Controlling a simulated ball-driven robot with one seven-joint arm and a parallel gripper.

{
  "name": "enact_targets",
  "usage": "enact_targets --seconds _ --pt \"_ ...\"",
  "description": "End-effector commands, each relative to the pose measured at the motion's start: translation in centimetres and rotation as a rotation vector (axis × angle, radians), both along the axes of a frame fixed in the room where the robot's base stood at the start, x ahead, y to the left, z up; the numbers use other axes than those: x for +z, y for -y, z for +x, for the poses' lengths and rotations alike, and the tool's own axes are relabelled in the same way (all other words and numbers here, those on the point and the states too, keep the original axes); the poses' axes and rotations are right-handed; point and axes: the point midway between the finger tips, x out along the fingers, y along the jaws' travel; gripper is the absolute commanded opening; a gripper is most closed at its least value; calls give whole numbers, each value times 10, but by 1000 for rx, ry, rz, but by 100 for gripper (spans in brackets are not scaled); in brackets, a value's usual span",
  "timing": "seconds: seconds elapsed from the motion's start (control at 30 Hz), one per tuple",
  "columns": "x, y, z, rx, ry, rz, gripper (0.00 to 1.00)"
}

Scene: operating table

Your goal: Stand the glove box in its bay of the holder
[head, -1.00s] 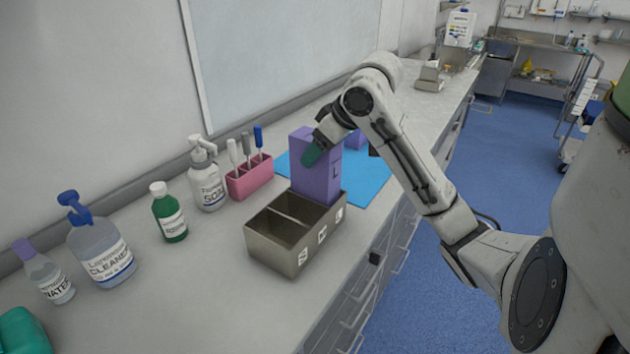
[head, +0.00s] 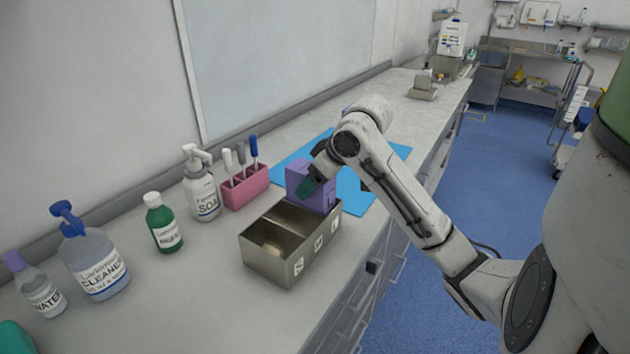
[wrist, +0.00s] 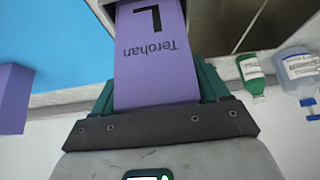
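The purple glove box (head: 318,194), marked L, is upright in the far-end bay of the metal holder (head: 262,262), the end with the L label. Its lower part is hidden by the holder walls and its top stands above the rim. My gripper (head: 308,186) is at the upper part of the box, with one green finger showing on the near side. In the wrist view the green fingers flank the box (wrist: 155,55) on both sides, and its L face shows. Whether the box touches the bay floor is hidden.
The holder's other bays are empty. A pink pen stand (head: 245,186), soap bottle (head: 201,190), green bottle (head: 163,224) and cleaner bottle (head: 95,262) stand to the left. A blue mat (head: 352,190) lies behind. Another purple box (wrist: 12,98) shows in the wrist view.

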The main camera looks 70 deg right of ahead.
Motion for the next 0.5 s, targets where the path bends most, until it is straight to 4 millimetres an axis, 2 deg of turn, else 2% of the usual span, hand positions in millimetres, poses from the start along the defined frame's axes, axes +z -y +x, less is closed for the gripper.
enact_targets --seconds 0.03,0.17,0.5 --pt "0 0 0 0 0 0 79" --pt "0 0 0 0 0 0 92" --pt "6 0 -1 0 0 -1 92"
